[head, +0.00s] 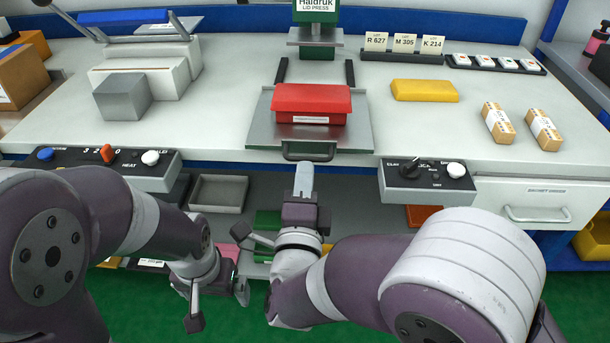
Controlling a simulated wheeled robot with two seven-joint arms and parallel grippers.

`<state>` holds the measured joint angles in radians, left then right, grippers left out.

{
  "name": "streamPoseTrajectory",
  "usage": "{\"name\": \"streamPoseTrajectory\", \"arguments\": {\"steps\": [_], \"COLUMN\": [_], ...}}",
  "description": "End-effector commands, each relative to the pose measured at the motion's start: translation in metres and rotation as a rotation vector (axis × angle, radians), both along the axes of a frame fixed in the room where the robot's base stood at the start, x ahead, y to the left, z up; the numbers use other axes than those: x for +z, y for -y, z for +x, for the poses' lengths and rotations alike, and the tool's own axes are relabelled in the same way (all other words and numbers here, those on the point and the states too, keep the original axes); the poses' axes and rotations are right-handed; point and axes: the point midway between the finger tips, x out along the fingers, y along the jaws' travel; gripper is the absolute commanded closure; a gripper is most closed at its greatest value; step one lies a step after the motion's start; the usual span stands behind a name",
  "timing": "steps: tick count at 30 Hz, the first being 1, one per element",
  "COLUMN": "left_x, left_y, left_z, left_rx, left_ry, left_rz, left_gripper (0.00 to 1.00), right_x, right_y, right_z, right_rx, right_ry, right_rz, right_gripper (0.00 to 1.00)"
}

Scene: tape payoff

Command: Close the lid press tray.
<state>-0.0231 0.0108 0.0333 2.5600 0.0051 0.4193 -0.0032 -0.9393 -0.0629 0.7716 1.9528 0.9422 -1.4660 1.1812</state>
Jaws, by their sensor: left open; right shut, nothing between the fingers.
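The lid press tray (262,132) is a silver plate slid out in front of the green lid press (317,14), at the front edge of the bench. A red box (311,102) with a white label sits on it. The tray's dark handle (308,158) sticks out at the front edge. My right gripper (304,172) is shut and empty, its fingertips pointing at the handle from just in front. I cannot tell whether they touch it. My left gripper (218,302) is open and empty, low in front of the bench, left of the right one; its fingers are partly hard to make out.
Two dark rails (350,73) run behind the tray toward the press. A yellow block (424,90) and two banded bundles (498,122) lie to the right. Control boxes (428,182) hang on the bench front at both sides. A grey bin (219,192) sits below the bench.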

Motion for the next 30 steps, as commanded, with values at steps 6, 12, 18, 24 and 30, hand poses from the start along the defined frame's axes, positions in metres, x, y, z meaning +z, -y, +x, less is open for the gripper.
{"name": "streamPoseTrajectory", "arguments": {"steps": [6, 12, 18, 24, 30], "left_x": [0.0, -0.001, -0.017, -0.031, -0.034], "left_y": [0.0, 0.0, 0.0, 0.0, 0.0], "left_z": [0.0, 0.0, 0.0, 0.0, 0.0], "left_rx": [0.0, 0.0, 0.0, 0.0, 0.0], "left_ry": [0.0, 0.0, 0.0, 0.0, 0.0], "left_rz": [0.0, 0.0, 0.0, 0.0, 0.0], "left_gripper": [0.0, 0.0, 0.0, 0.0, 0.0], "right_x": [0.001, 0.001, -0.005, -0.003, 0.0], "right_y": [0.0, 0.0, 0.001, 0.0, 0.0], "right_z": [0.004, 0.005, 0.039, 0.085, 0.103], "right_rx": [0.0, -0.001, -0.005, -0.003, 0.0], "right_ry": [0.0, 0.0, 0.0, 0.0, 0.0], "right_rz": [0.0, 0.0, 0.004, 0.002, 0.0], "right_gripper": [1.0, 1.0, 1.0, 1.0, 1.0]}}
